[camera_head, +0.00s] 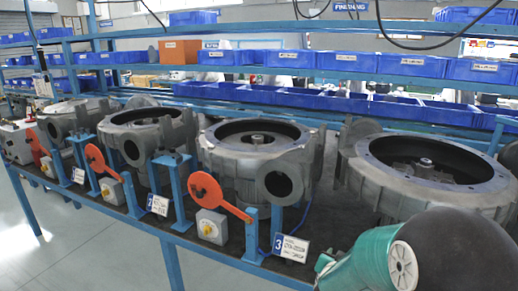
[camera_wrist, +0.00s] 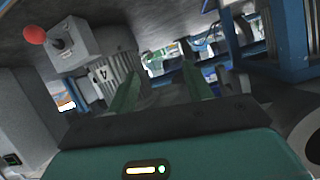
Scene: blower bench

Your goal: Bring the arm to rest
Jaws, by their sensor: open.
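My arm shows in the head view as a teal and black link (camera_head: 400,262) at the bottom right corner, in front of the rightmost blower housing (camera_head: 425,170). My gripper itself is not visible there. In the wrist view my gripper (camera_wrist: 160,82) shows as two green fingers spread apart on a dark mount. Nothing is between the fingers. Beyond the left finger are a grey finned body (camera_wrist: 124,68) and a grey box with a red-knobbed lever (camera_wrist: 60,43). I cannot tell how far off they are.
Several grey blower housings stand in a row on the bench (camera_head: 130,200), with orange discs (camera_head: 206,190), switch boxes (camera_head: 212,226) and number cards (camera_head: 291,248) along its front. Blue bins (camera_head: 345,62) fill the shelves behind. The floor (camera_head: 90,250) at lower left is clear.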

